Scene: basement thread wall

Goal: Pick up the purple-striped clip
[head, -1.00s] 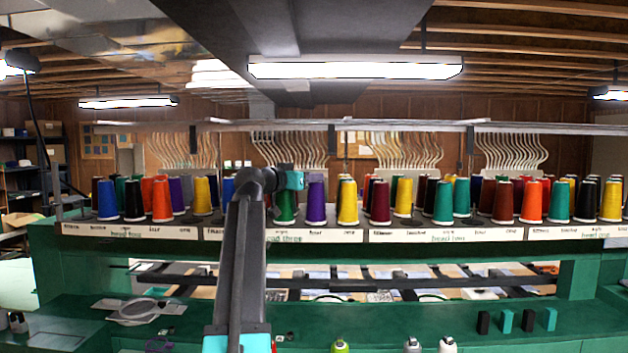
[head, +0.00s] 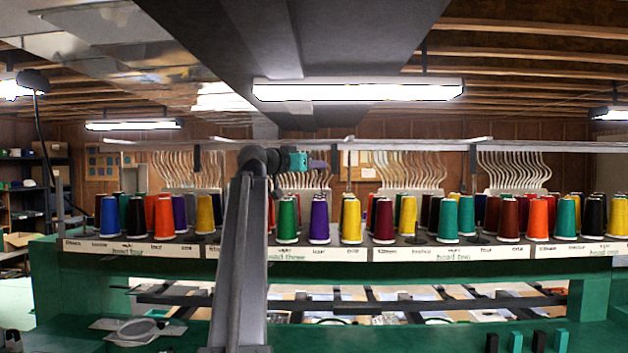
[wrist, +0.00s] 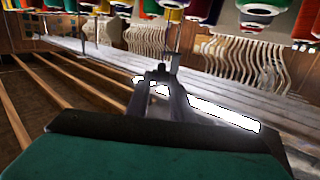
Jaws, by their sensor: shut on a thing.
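My gripper (head: 308,162) is raised in front of the thread rack, at the end of my grey arm, pointing right. Its teal body shows in the head view, with a small purplish thing at its tip, which I take to be the purple-striped clip (head: 319,164). Its stripes are too small to make out. In the wrist view my gripper (wrist: 160,76) reaches away from the camera with its dark fingers close together. The clip is not clear there, and the fingers partly hide what they hold.
A long row of thread cones (head: 319,218) stands on the labelled rack behind my gripper. A ceiling lamp (head: 358,90) hangs above. A green bench (head: 400,338) runs below, with a pale round hoop (head: 138,328) at left and several small black and teal blocks (head: 515,342) at right.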

